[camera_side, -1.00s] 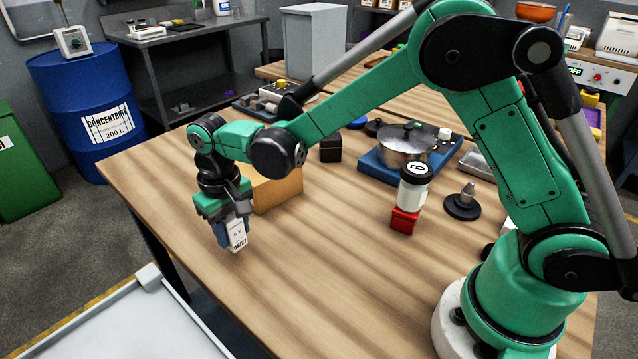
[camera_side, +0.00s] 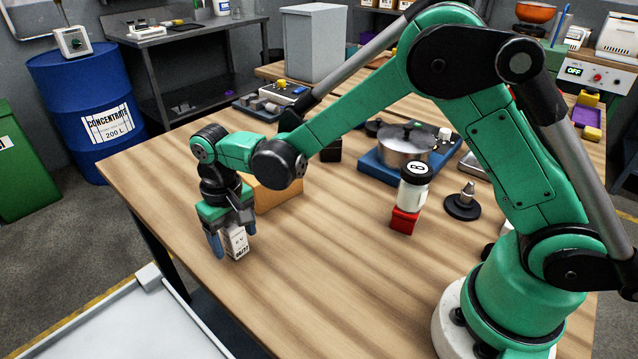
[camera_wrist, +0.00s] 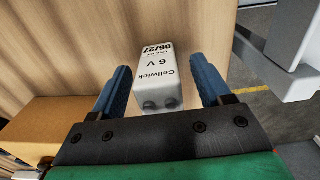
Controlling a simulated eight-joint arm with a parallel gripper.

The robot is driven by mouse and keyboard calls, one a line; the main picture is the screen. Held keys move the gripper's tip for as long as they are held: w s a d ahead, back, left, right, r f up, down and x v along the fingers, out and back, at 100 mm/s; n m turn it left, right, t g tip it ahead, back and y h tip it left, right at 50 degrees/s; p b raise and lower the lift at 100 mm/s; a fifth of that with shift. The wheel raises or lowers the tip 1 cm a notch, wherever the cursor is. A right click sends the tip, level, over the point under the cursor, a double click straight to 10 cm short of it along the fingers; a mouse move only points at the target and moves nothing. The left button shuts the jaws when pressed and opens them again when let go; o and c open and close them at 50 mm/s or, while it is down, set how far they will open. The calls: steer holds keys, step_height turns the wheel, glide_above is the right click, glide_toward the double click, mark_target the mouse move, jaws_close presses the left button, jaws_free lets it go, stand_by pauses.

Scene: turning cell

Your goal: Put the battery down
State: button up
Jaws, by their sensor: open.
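The battery (camera_side: 237,242) is a white block with dark print, standing on the wooden table near its left edge. In the wrist view the battery (camera_wrist: 156,75) shows "Cellwick 6 V" lettering and two dark round terminals at its near end. My gripper (camera_side: 233,247) is open around it, with a blue finger on either side. In the wrist view my gripper (camera_wrist: 163,85) shows a gap between each finger and the battery. The battery's underside is hidden.
An orange-tan box (camera_side: 275,193) stands just behind my gripper, close to it. A white-and-black jar (camera_side: 414,187) rests on a red block (camera_side: 404,220) further right. A pot (camera_side: 407,143) sits on a blue base behind. The table's front middle is clear.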

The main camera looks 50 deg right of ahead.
mark_target(233, 224)
step_height(233, 224, up, 12)
steer(key=shift+d, duration=0.1)
steer(key=s+d+t, duration=0.7)
steer(key=s+d, duration=0.4)
steer(key=shift+d, duration=0.15)
steer(key=shift+s, duration=0.1)
stand_by(0.9)
